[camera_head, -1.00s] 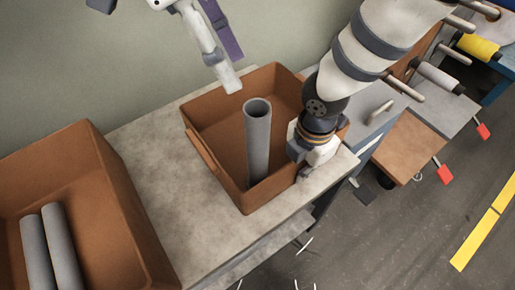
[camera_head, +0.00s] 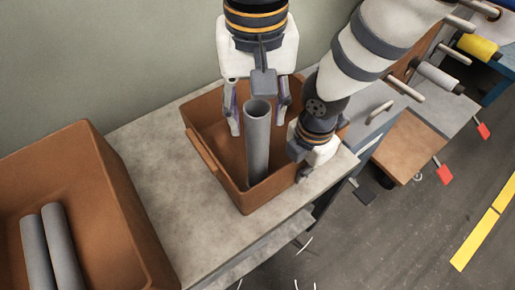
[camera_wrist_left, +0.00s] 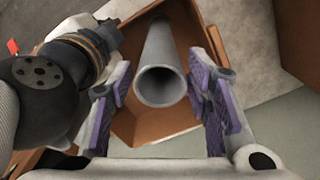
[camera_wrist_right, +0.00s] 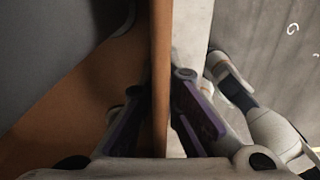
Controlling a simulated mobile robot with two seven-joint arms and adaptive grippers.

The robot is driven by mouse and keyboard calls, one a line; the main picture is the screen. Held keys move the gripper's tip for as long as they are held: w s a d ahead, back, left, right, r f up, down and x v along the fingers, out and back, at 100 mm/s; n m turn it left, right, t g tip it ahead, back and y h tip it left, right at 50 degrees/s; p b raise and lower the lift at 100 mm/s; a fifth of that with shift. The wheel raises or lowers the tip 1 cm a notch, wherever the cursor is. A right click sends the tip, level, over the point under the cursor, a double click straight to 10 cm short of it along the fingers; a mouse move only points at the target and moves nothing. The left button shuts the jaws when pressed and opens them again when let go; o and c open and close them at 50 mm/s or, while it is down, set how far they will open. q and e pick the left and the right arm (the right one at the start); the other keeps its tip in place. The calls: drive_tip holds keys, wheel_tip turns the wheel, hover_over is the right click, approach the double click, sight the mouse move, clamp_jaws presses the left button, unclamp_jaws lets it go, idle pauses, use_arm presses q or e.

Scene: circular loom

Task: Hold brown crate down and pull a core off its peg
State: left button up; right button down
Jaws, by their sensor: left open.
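The brown crate (camera_head: 202,165) sits on the grey table, with one grey hollow core (camera_head: 257,150) standing upright in it. Its peg is hidden. My left gripper (camera_head: 258,124) is open above the crate, its fingers on either side of the core's upper part. In the left wrist view the core's open end (camera_wrist_left: 161,86) lies between the purple finger pads, with gaps at both sides. My right gripper (camera_head: 302,165) is at the crate's right wall. In the right wrist view the crate wall (camera_wrist_right: 160,70) runs between its fingers, which close on it from both sides.
A larger brown crate (camera_head: 130,205) with two grey cores (camera_head: 62,245) lying in it stands at left. Bare table (camera_head: 170,210) lies between the crates. Racks with pegs and spools, including a yellow one (camera_head: 478,46), are at the right.

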sight(258, 152)
use_arm(q)
wheel_tip(258, 152, down, 6)
drive_tip(key=shift+r, duration=0.1)
clamp_jaws()
